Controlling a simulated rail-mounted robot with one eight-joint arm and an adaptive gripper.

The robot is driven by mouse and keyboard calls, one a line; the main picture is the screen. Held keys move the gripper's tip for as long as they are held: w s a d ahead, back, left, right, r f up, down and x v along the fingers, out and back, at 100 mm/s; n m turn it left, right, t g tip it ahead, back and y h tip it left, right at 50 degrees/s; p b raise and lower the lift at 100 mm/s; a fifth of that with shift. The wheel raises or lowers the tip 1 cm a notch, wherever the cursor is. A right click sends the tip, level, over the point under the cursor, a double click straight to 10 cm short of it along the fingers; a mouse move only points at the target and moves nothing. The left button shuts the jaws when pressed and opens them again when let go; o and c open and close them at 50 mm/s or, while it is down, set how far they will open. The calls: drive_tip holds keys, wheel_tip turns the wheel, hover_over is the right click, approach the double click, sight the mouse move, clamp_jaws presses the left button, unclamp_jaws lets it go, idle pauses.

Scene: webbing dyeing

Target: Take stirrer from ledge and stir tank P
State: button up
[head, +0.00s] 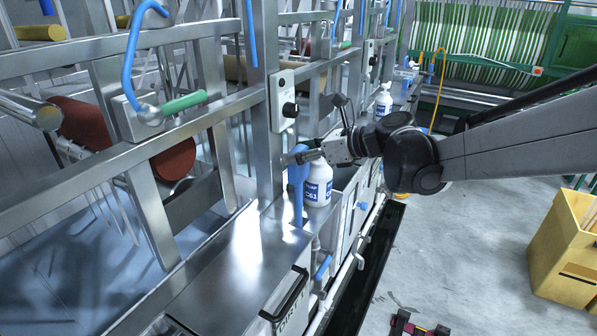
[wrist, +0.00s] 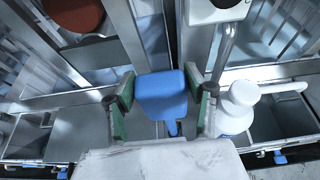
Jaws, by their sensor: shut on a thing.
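A blue, paddle-like tool (head: 297,172), which I take to be the stirrer, is upright beside the steel frame post in the head view. My gripper (head: 306,156) is shut on its upper part. In the wrist view the blue block-shaped top of the stirrer (wrist: 160,95) lies between the two green-padded fingers of my gripper (wrist: 160,103). A narrower blue part shows below the block. I cannot tell which tank is P, as no such label is readable.
A white bottle with a blue label (head: 315,184) stands close beside the stirrer and also shows right of my gripper in the wrist view (wrist: 237,110). Steel frame posts and a switch box (head: 283,100) are near. A yellow crate (head: 567,250) stands on the floor at right.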

wheel_tip(320, 180, up, 14)
drive_tip(key=shift+r, duration=0.15)
idle(0.4)
